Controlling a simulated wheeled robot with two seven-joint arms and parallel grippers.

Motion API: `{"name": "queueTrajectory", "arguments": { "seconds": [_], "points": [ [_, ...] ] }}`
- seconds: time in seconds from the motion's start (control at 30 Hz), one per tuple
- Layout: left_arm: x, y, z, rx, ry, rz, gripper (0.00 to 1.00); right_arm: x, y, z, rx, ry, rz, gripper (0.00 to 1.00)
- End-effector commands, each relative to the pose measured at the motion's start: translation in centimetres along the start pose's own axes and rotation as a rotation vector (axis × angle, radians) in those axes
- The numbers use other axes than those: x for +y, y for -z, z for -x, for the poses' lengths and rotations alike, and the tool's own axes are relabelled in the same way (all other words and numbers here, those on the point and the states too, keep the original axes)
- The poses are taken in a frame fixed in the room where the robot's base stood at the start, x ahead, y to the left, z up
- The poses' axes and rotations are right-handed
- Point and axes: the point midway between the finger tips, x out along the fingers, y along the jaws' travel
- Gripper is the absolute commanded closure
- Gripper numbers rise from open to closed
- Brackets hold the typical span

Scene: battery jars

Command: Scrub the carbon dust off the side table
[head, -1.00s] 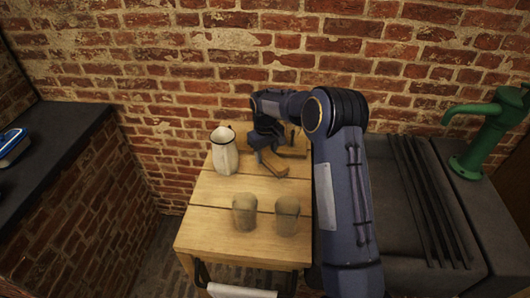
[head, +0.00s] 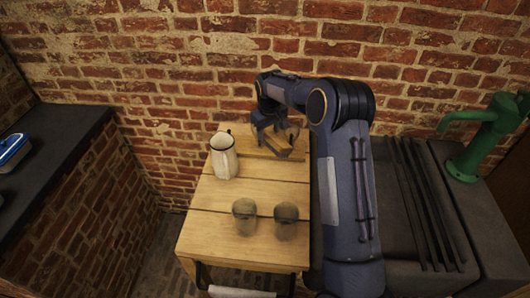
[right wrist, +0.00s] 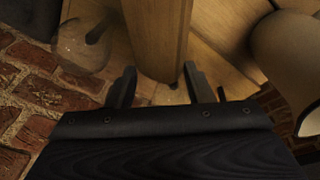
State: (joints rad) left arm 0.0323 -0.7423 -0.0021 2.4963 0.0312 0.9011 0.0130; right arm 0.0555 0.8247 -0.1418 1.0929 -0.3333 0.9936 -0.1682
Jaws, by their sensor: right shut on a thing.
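The side table (head: 240,194) is a light plank-topped wooden table against the brick wall. My right gripper (head: 270,130) is over its back part, shut on a wooden block that looks like a scrubbing brush (head: 283,149). In the right wrist view the brush (right wrist: 157,35) stands between the two fingers of my right gripper (right wrist: 158,85); its bristles cannot be made out. I cannot tell whether it touches the tabletop. A small dark speck shows on the wood near the fingers; carbon dust is otherwise hard to make out. My left gripper is not in view.
A white pitcher (head: 224,158) stands left of the gripper. Two smoky glass jars (head: 244,216) (head: 286,220) stand near the front. A clear glass vessel (right wrist: 82,48) is close to the brush. A stone sink (head: 390,200) and green pump (head: 485,140) are right.

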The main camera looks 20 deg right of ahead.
Motion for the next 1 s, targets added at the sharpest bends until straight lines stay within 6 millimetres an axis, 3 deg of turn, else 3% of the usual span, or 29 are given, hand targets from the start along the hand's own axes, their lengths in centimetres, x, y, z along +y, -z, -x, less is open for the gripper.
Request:
{"name": "queueTrajectory", "arguments": {
  "seconds": [0.3,0.67,1.0],
  "points": [
    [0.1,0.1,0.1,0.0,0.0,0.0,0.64,-0.9,-0.6,-0.6,-0.027,0.017,0.005,0.9],
    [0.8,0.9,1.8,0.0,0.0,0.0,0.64,-0.8,-0.1,2.1,-0.029,0.02,0.005,0.9],
    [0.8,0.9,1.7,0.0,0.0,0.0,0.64,-0.8,-0.1,2.1,-0.03,0.021,0.006,0.9]
  ]
}}
